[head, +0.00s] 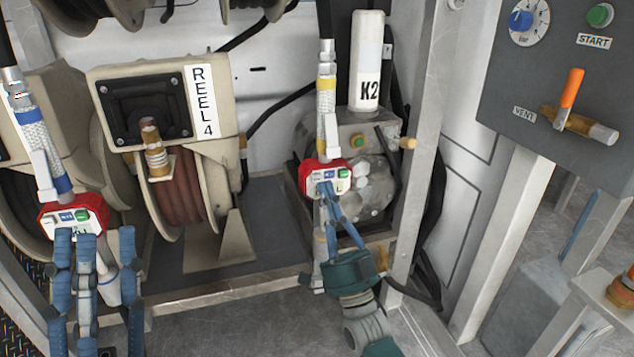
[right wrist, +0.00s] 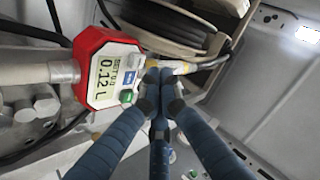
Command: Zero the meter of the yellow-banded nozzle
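The yellow-banded nozzle (head: 326,95) hangs upright in the middle of the head view. Its red-framed meter (head: 325,177) also shows in the right wrist view (right wrist: 95,72), where its display reads 0.12 L. A blue button (right wrist: 129,77) and a green button (right wrist: 126,97) sit beside the display. My right gripper (head: 326,187) has its fingers together, with the tips (right wrist: 160,78) close to the button side; I cannot tell whether they touch. My left gripper (head: 93,236) has its fingers spread in front of the blue-banded nozzle's meter (head: 72,212).
The reel marked REEL 4 (head: 165,100) stands between the two nozzles. A white K2 cylinder (head: 367,60) and a pump body (head: 370,170) are behind the yellow-banded nozzle. A metal post (head: 425,120) and a grey control panel (head: 545,70) are at the right.

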